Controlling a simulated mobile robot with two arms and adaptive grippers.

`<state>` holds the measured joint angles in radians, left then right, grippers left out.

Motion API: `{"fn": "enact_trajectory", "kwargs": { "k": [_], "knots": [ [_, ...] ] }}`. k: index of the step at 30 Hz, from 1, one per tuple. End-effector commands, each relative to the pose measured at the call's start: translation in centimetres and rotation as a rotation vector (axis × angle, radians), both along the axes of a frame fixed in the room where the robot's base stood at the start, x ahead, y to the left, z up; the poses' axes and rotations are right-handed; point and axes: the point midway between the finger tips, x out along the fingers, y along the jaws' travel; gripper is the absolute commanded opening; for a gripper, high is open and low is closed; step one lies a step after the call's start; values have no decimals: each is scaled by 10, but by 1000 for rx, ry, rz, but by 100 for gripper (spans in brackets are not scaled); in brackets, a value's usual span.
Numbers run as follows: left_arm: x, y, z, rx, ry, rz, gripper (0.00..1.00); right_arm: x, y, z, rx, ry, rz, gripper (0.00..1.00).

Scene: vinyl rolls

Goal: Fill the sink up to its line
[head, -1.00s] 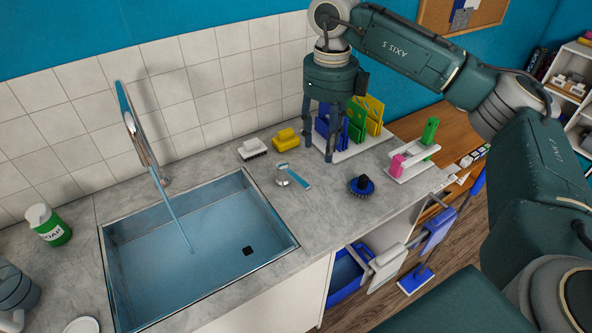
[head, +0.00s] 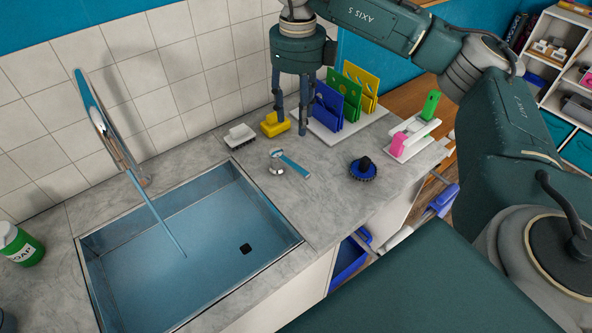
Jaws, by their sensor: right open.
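I cannot make out a fill line or the water level clearly. A chrome fitting with a light blue lever (head: 293,165) stands on the counter right of the sink. My right gripper (head: 291,122) is open and empty, pointing down behind the lever, its fingers in front of the yellow sponge and blue boards. My left gripper is not in view.
A white brush (head: 240,136) and yellow sponge (head: 275,124) lie near the wall. Blue, green and yellow boards (head: 346,98) stand in a rack. A round blue brush (head: 363,169) and a white caddy (head: 411,138) are to the right; a soap bottle (head: 22,246) is at left.

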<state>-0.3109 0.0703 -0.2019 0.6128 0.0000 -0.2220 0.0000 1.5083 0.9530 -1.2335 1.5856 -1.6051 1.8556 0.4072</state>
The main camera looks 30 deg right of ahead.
Motion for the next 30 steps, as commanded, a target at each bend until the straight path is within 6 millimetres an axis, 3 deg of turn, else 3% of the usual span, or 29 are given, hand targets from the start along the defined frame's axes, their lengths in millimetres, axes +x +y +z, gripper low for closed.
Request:
{"fn": "enact_trajectory", "kwargs": {
  "k": [3,12,19,30],
  "knots": [
    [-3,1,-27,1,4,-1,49,0,0,-27,0,1,-1,46],
    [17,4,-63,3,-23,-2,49,1,0,-65,0,1,-1,46],
    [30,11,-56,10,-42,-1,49,0,-1,-80,-1,5,-1,46],
    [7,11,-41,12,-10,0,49,-1,-1,-147,0,5,-1,46]
  ]
}}
